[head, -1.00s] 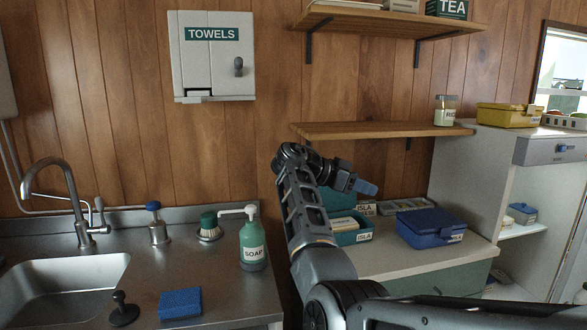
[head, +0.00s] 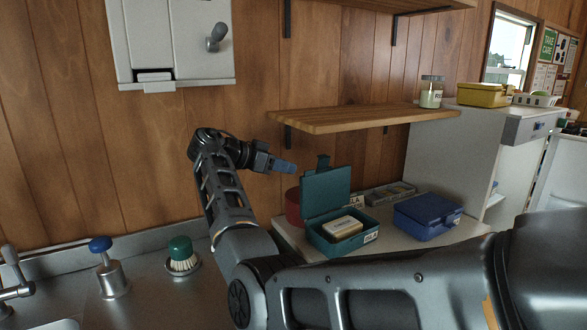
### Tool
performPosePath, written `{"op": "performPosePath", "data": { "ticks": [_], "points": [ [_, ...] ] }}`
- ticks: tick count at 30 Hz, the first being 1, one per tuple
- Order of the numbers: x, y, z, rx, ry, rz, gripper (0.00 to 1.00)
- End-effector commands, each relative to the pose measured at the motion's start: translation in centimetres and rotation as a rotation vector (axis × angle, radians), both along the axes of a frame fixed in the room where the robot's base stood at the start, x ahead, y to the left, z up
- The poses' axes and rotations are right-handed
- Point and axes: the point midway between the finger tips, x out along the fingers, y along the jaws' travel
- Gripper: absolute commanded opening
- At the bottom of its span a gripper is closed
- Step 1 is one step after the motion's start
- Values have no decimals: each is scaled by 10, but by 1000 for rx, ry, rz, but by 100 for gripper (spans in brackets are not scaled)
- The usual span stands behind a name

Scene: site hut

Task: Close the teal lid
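A closed blue box (head: 427,217) sits right of the teal box. A grey tray (head: 390,193) and a red round container (head: 294,206) are behind. A wooden shelf (head: 360,119) overhangs the counter. A soap-side brush (head: 181,256) stands left by the sink.

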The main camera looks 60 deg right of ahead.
Motion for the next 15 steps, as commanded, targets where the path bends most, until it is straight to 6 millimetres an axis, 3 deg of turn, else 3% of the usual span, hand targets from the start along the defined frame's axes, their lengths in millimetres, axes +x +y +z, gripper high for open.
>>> {"op": "performPosePath", "data": {
  "ticks": [9,15],
  "points": [
    [-23,-39,-17,2,1,-2,32],
    [-29,-51,-24,2,1,1,32]
  ]
}}
